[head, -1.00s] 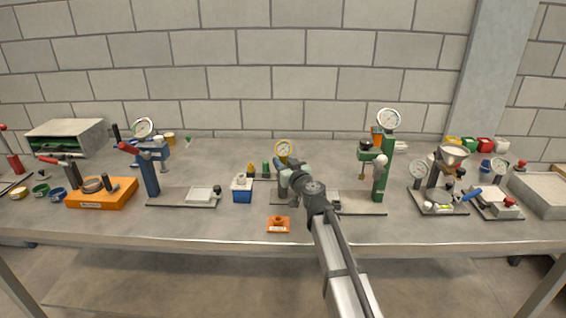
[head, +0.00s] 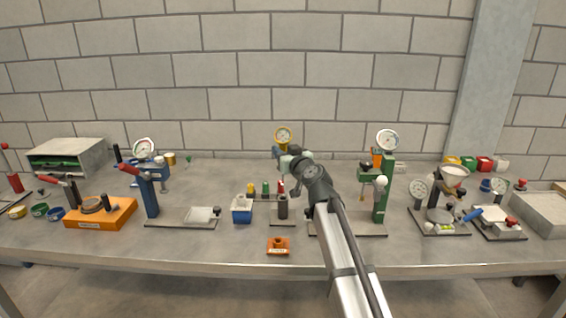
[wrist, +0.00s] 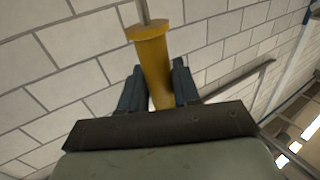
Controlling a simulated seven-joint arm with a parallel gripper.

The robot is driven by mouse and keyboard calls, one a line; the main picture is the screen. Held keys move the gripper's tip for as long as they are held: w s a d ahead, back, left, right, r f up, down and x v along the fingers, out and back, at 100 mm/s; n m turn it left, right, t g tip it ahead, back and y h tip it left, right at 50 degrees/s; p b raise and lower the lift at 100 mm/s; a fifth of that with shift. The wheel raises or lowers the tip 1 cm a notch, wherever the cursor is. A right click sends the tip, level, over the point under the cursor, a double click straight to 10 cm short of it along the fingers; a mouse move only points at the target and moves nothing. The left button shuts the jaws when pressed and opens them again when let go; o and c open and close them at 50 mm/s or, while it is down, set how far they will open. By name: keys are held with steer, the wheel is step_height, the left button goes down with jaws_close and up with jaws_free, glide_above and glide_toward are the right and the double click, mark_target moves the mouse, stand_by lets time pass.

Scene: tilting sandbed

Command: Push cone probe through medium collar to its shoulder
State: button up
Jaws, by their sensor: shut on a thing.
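My gripper (wrist: 159,88) is shut on a yellow cylindrical body with a flange (wrist: 154,60) in the wrist view; a thin metal rod (wrist: 143,12) extends from it. The held piece looks like part of this gauge tool. A dark upright cylinder (head: 283,208) stands on a small plate below my gripper, apart from it. I cannot tell which piece is the medium collar, and no cone tip is visible.
Yellow (head: 250,188), green (head: 265,188) and red (head: 281,186) small pieces stand behind the dark cylinder. A blue box (head: 242,212) is to its left, an orange block (head: 278,246) in front. A green press (head: 384,195) stands right, a blue press (head: 150,193) left.

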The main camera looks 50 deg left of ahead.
mark_target(283, 133)
steer(key=shift+r, duration=4.2)
